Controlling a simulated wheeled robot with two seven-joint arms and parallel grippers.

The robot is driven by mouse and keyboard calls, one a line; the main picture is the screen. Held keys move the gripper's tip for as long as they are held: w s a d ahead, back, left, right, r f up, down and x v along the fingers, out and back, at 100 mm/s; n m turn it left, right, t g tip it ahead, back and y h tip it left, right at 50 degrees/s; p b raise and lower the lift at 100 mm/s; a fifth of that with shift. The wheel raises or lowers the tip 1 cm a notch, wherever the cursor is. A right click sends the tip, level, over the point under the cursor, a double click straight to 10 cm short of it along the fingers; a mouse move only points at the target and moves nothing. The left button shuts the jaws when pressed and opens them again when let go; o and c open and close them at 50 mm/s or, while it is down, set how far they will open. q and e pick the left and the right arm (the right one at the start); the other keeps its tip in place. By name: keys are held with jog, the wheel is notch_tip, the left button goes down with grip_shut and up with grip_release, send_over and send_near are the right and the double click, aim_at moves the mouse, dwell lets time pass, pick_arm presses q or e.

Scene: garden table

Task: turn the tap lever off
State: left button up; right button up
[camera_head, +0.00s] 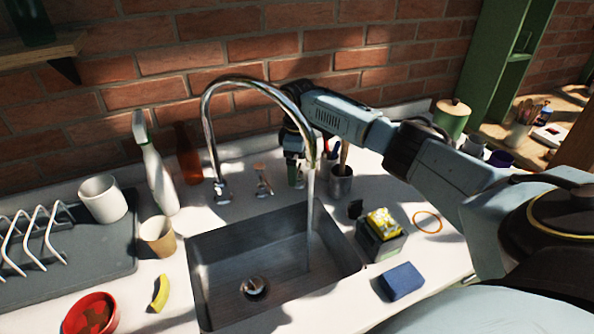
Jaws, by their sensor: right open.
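The chrome tap (208,130) stands behind the sink, its tall curved neck arching over the basin. A stream of water (310,215) runs from its spout into the sink. A small chrome fitting (263,182) with a brownish upper end stands on the counter right of the tap base; it looks like the lever. My right gripper (294,172) is behind the tap's neck, to the right of this fitting and apart from it. It points down and is open; its fingers are small and partly hidden by the spout. My left gripper is not in view.
The grey sink (212,292) fills the middle. A holder with utensils (341,182), a caddy with a yellow sponge (380,240) and a blue sponge (401,281) are on the right. A spray bottle (158,178), beige cup (158,238) and dish rack (35,245) are left.

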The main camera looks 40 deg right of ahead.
jog(key=shift+f, duration=1.3)
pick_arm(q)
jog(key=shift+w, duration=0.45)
pick_arm(e)
jog(key=c, duration=1)
jog(key=shift+w+a+r+m+p, duration=0.1)
jog(key=shift+w+r+m+p, duration=0.1)
jog(key=shift+m+p, duration=0.65)
jog(key=m+p, duration=0.3)
jog(key=shift+w+a+p, duration=0.15)
jog(key=shift+w+p, duration=0.05)
jog(key=shift+p, duration=0.1)
jog(key=shift+w+m+p, duration=0.25)
jog(key=shift+m+p, duration=0.45)
jog(key=shift+m, duration=0.55)
pick_arm(q)
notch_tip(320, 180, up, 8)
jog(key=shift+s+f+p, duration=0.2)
jog(key=shift+p, duration=0.25)
pick_arm(e)
jog(key=shift+w+f+m, duration=0.1)
jog(key=shift+w+m, duration=0.1)
jog(key=shift+m, duration=0.7)
jog(key=shift+w+m, duration=0.15)
jog(key=shift+m, duration=0.75)
